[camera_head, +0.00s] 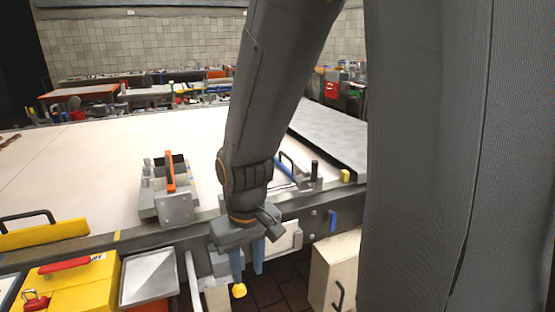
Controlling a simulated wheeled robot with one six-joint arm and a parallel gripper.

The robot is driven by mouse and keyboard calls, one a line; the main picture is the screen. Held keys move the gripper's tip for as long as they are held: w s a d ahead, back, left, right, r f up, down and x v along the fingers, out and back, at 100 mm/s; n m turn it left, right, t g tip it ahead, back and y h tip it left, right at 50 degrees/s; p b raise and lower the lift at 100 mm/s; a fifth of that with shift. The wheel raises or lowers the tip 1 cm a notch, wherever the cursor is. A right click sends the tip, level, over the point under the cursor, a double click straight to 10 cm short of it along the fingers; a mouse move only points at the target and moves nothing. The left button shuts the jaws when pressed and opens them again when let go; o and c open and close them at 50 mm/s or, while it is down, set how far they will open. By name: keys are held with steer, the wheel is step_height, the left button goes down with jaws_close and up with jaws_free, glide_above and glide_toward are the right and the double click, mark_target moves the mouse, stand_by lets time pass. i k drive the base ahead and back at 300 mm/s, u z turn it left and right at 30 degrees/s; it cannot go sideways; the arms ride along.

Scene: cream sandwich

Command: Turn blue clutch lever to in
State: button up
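A small blue lever (333,219) hangs roughly upright on the front face of the grey rail, right of my gripper. A longer blue bar handle (287,162) shows behind my arm at the table's far right. No label is readable, so I cannot tell for certain which is the clutch lever, nor which side is in. My gripper (247,260) points down in front of the rail, left of the small blue lever and apart from it. Its two blue-grey fingers are spread with a gap between them, and nothing shows in the gap.
A yellow knob (239,290) sits just below my fingers. A wooden cabinet (336,270) stands right of them. A yellow toolbox (70,283) and a metal tray (150,278) are at lower left. A clamp block with an orange lever (170,172) stands on the pale table (80,165).

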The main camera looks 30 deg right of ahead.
mark_target(333, 217)
steer(key=u, duration=0.05)
steer(key=k, duration=0.9)
steer(key=z, duration=1.45)
